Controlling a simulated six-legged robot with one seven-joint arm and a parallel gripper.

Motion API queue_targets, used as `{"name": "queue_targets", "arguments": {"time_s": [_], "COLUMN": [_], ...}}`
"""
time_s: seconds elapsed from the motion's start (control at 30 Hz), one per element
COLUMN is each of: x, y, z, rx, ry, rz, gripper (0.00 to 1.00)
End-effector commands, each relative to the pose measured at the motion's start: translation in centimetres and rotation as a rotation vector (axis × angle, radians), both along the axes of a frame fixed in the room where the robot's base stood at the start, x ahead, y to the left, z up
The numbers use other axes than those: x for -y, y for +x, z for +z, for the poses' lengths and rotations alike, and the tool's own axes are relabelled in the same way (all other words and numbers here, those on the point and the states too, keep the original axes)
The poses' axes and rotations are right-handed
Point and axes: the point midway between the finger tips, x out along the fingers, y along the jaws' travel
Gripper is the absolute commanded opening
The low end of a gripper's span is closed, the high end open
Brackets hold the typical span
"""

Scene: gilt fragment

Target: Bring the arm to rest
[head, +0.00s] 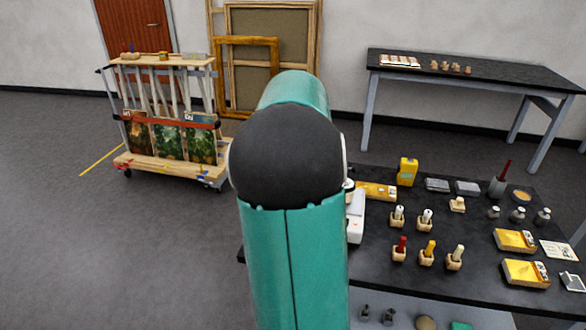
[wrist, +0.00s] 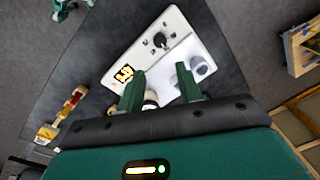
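My teal arm with its dark joint fills the middle of the head view and hides my gripper there. In the wrist view my gripper (wrist: 160,77) has two green fingers standing apart, with nothing clearly held between them. Beyond the fingers is a white device (wrist: 140,52) with a dark knob and a small lit display. A pale round-topped thing (wrist: 151,99) shows beside the left finger; I cannot tell its distance from it.
The dark worktable (head: 380,275) at the right carries bottles in wooden blocks, yellow boxes (head: 515,241) and a yellow device (head: 407,171). A wheeled painting rack (head: 170,168) stands left, frames (head: 245,75) lean on the wall, and another table (head: 480,75) stands behind.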

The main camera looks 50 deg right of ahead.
Motion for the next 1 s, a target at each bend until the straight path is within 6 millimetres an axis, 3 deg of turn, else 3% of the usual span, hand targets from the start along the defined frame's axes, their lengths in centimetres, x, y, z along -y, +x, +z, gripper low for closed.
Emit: {"name": "queue_targets", "arguments": {"time_s": [0.33,0.47,0.57,0.77,1.0], "x": [-0.1,-2.2,-5.9,-16.0,-27.7], "y": [0.1,0.8,1.8,2.9,1.2], "z": [0.0,0.7,1.8,3.9,4.9], "rx": [0.001,0.022,0.057,0.143,0.227], "ry": [0.000,-0.005,-0.018,-0.070,-0.172], "rz": [0.004,0.069,0.188,0.526,0.944], "gripper": [0.35,0.35,0.35,0.35,0.35]}}
